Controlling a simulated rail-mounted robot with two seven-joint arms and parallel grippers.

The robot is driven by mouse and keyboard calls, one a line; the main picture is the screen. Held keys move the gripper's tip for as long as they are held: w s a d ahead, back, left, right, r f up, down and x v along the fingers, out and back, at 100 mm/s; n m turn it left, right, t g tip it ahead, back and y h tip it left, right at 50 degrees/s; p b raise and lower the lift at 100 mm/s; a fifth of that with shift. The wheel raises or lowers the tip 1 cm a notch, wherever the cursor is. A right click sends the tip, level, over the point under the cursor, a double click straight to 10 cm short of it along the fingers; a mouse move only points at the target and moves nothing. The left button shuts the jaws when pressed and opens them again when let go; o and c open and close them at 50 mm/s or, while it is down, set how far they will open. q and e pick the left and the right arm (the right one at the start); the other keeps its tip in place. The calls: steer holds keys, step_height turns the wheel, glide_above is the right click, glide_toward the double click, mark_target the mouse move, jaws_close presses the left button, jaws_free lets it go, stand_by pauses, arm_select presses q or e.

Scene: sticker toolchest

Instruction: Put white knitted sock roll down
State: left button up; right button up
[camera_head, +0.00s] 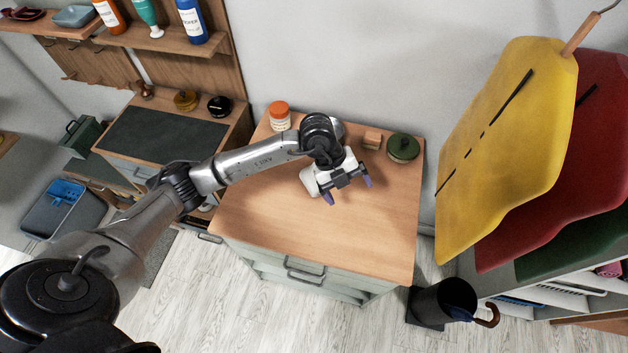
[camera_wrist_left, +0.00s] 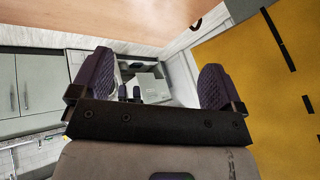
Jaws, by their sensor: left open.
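My left gripper (camera_head: 348,190) is over the wooden top of the chest of drawers, its two purple-grey fingers spread apart. In the left wrist view the fingers (camera_wrist_left: 155,82) are also wide apart, with nothing held between them. The sock roll does not show in the left wrist view. My right gripper is in neither view.
The chest top (camera_head: 260,215) is clear at its front and left. At its back stand an orange-and-white jar (camera_head: 279,115), a small wooden block (camera_head: 373,140) and a green lidded pot (camera_head: 403,148). Yellow (camera_head: 505,140) and red boards hang at the right above a black umbrella bin (camera_head: 440,300).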

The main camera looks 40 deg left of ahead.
mark_target(314, 181)
arm_select(q)
steer(key=w+a+n+g+y, duration=0.1)
steer(key=w+a+n+y, duration=0.15)
steer(key=a+y, duration=0.6)
steer(key=a+f, duration=0.1)
steer(key=f, duration=0.1)
steer(key=a+f+h, duration=0.1)
steer(key=f, duration=0.2)
steer(key=s+a+f+n+h+p, duration=0.1)
steer(key=f, duration=0.1)
steer(key=shift+f, duration=0.2)
steer(key=f, duration=0.1)
steer(key=f+p, duration=0.1)
steer(key=f, duration=0.2)
steer(key=shift+s+d+f+p, duration=0.1)
steer(key=shift+d+f+p, duration=0.15)
steer(key=shift+p, duration=0.15)
steer(key=shift+f, duration=0.35)
steer(key=shift+c, duration=0.3)
steer(key=c, duration=0.9)
steer(key=shift+c, duration=0.2)
steer(key=shift+r, duration=0.15)
